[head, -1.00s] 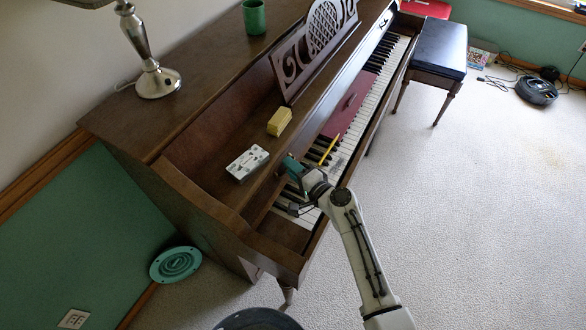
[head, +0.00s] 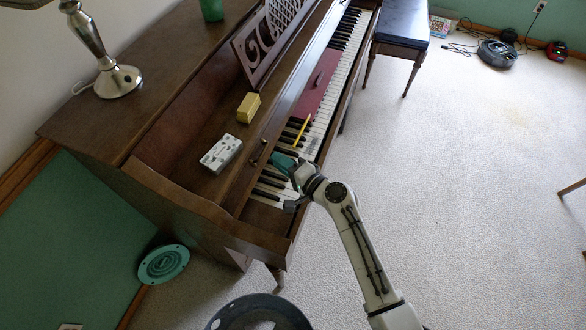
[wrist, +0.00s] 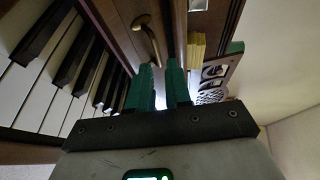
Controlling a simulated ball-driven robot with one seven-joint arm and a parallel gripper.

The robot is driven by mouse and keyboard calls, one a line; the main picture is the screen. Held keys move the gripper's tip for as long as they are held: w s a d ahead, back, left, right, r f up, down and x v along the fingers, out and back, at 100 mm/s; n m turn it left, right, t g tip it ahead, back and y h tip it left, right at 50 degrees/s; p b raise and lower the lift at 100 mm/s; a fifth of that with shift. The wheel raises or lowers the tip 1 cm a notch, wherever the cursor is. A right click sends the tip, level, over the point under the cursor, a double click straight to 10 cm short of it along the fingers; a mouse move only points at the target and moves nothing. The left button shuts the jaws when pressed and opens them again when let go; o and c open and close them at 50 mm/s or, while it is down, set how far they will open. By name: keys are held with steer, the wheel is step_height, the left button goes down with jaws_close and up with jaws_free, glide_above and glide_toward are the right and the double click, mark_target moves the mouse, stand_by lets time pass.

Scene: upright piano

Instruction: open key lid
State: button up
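The brown key lid (head: 238,184) is a wooden strip along the left edge of the keyboard in the head view. Its small curved handle (head: 258,152) is in plain sight, and also shows as a bronze handle (wrist: 149,42) in the wrist view. The black and white keys (head: 268,192) are uncovered. My gripper (head: 280,160) is just right of the handle, over the keys, and apart from it. In the wrist view my gripper (wrist: 160,66) has two green fingers with a narrow empty gap between them, with the handle ahead of the fingertips.
A white box-like item (head: 221,153) and a yellow block (head: 248,107) lie on the piano near the lid. A red book or cloth (head: 318,84) and a yellow pencil (head: 302,129) lie on the keys.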

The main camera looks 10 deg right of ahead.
steer(key=shift+v, duration=2.65)
steer(key=s+d+f+n+g+h, duration=0.2)
steer(key=s+d+n+g, duration=0.15)
steer(key=s, duration=0.45)
steer(key=s+d+f+n+g+h, duration=0.1)
steer(key=s+d+f+n+g, duration=0.15)
steer(key=s+n+g, duration=0.4)
steer(key=s+d+r+g+h, duration=0.1)
steer(key=s+d+r+h, duration=0.1)
steer(key=s+d, duration=0.3)
steer(key=s+d+r+g+h, duration=0.1)
steer(key=s+d+h, duration=0.3)
steer(key=s, duration=0.9)
steer(key=shift+d+r+g, duration=0.3)
steer(key=shift+d+r, duration=0.25)
steer(key=shift+d, duration=0.45)
steer(key=shift+d, duration=0.1)
